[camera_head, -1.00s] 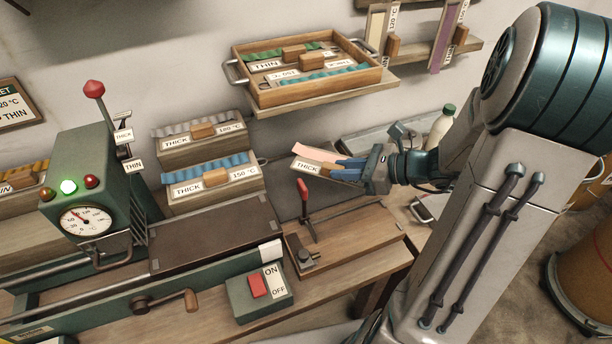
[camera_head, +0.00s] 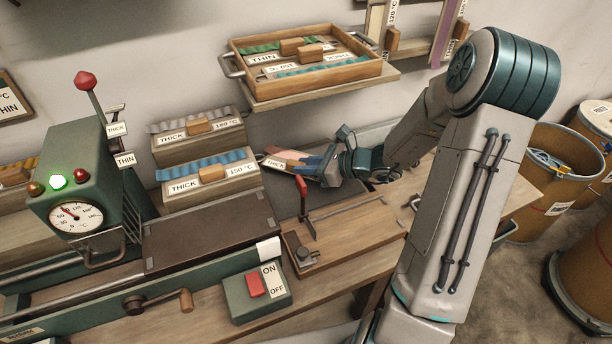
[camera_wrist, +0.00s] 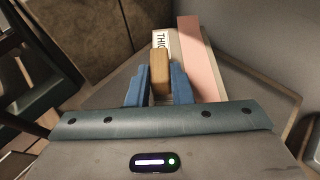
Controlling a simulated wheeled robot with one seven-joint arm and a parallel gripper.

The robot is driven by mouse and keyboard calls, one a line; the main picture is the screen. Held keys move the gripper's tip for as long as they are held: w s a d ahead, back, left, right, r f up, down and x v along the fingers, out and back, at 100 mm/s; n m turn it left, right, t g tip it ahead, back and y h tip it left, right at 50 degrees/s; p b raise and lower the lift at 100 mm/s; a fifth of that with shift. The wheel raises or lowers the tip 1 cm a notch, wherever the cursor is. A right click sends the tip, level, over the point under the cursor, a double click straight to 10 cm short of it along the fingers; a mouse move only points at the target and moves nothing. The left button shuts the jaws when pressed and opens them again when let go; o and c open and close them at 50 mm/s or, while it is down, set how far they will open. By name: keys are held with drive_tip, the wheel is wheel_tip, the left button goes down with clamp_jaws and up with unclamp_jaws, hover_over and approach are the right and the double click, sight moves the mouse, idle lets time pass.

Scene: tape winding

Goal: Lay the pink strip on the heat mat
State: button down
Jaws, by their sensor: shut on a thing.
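The pink strip (camera_head: 287,154) lies along a board with a white THICK label and a wooden grip block; it also shows in the wrist view (camera_wrist: 203,72). My gripper (camera_wrist: 158,82) is shut on the wooden grip block (camera_wrist: 160,70), and its blue fingers sit on either side of it. In the head view my gripper (camera_head: 314,163) holds the board in the air behind the red-handled lever, right of the sample trays. The heat mat seems to be the dark brown plate (camera_head: 205,228) on the green machine; its top is bare.
A red-handled lever (camera_head: 303,195) stands upright on a wooden board (camera_head: 345,230) right of the plate. Stepped trays (camera_head: 207,173) with blue and grey strips stand behind the plate. A green machine with a dial (camera_head: 75,216) is at left, an ON/OFF box (camera_head: 257,291) in front.

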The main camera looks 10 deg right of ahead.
sight(315, 177)
drive_tip(key=shift+f, duration=1.9)
drive_tip(key=shift+f, duration=0.1)
drive_tip(key=c, duration=1.3)
unclamp_jaws()
drive_tip(key=v, duration=1.2)
